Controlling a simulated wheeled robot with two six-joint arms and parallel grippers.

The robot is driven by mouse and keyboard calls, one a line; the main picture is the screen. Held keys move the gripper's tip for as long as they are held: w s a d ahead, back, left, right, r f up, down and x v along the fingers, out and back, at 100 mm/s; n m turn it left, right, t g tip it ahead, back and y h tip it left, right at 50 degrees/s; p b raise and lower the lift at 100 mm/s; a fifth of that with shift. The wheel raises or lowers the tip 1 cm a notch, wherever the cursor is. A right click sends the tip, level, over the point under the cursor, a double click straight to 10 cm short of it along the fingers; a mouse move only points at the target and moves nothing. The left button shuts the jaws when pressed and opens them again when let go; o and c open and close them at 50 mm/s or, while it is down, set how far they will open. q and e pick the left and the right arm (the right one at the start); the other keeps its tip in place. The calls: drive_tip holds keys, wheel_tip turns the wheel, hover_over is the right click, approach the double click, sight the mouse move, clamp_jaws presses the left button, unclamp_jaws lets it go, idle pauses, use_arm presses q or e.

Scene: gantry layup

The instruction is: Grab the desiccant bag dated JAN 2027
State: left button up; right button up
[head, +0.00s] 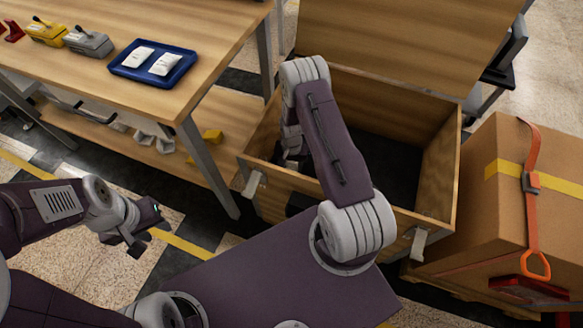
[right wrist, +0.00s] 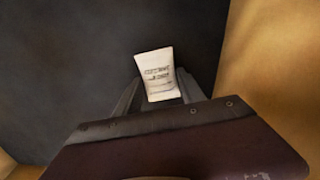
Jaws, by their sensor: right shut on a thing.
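A small white desiccant bag (right wrist: 157,72) with dark printed lines shows in the right wrist view; its date is too blurred to read. My right gripper (right wrist: 158,97) is shut on it, and the bag stands up from between the fingers. My right arm reaches down into the open wooden crate (head: 452,165), and its gripper and the bag are hidden there in the head view. Two more white bags (head: 138,56) (head: 165,64) lie apart in a blue tray (head: 121,70) on the table. My left gripper (head: 142,240) hangs empty in front of the table; its jaw opening is unclear.
The wooden table (head: 215,22) stands at the upper left, with yellow and grey devices (head: 88,42) on it. A strapped cardboard box (head: 480,190) stands right of the crate. The crate's raised lid (head: 410,40) is behind it. The crate's dark floor looks clear.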

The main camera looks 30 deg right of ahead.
sight(292, 166)
drive_tip(key=r, duration=0.1)
drive_tip(key=r+p, duration=0.1)
drive_tip(key=r, duration=0.1)
drive_tip(key=shift+w+d+r, duration=0.1)
drive_tip(key=shift+d+r, duration=0.15)
drive_tip(key=shift+r, duration=0.05)
drive_tip(key=w+d+r+p, duration=0.2)
drive_tip(key=w+d+r, duration=0.2)
drive_tip(key=d, duration=0.6)
wheel_tip(292, 166, up, 2)
drive_tip(key=shift+w+d+r, duration=0.1)
drive_tip(key=shift+w+d, duration=0.05)
